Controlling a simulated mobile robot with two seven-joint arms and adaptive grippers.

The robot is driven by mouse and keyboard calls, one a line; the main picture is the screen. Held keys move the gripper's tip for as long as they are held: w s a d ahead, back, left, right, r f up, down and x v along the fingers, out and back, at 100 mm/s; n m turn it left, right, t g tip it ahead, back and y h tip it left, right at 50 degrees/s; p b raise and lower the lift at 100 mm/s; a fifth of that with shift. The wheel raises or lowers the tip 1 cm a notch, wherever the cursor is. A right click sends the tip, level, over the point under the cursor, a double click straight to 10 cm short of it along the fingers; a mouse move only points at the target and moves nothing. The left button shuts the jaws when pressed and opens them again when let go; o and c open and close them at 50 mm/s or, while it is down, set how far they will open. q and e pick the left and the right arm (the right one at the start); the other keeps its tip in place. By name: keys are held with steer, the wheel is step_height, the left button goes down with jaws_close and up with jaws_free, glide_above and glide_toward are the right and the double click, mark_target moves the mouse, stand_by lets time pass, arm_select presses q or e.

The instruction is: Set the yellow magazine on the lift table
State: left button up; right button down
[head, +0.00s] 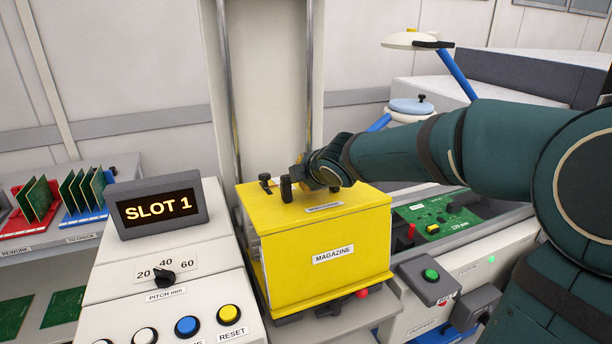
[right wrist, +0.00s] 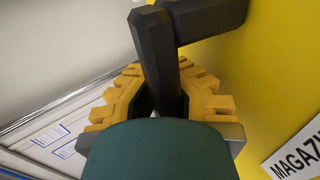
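The yellow magazine (head: 320,251) is a box with a black handle (head: 286,189) on its top. It stands upright at the grey lift table (head: 290,317), in front of the vertical rails. I cannot tell whether its underside rests fully on the table. My right gripper (head: 304,173) is at the handle, over the magazine's top. In the right wrist view its toothed orange fingers (right wrist: 165,85) close in on both sides of the black handle, beside the magazine's yellow top (right wrist: 265,85). The fingertips are partly hidden by the handle. My left gripper is out of view.
A control panel (head: 120,275) with a SLOT 1 display (head: 159,208), knob and coloured buttons stands close on the left. Racks of green boards (head: 85,190) are further left. A green-board conveyor (head: 440,215) and a button box (head: 430,280) lie close on the right.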

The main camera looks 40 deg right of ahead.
mark_target(317, 202)
stand_by(0.6)
steer(key=c, duration=1.3)
jaws_free()
steer(key=shift+w+a+f, duration=0.1)
steer(key=shift+f, duration=0.15)
steer(key=shift+v, duration=4.1)
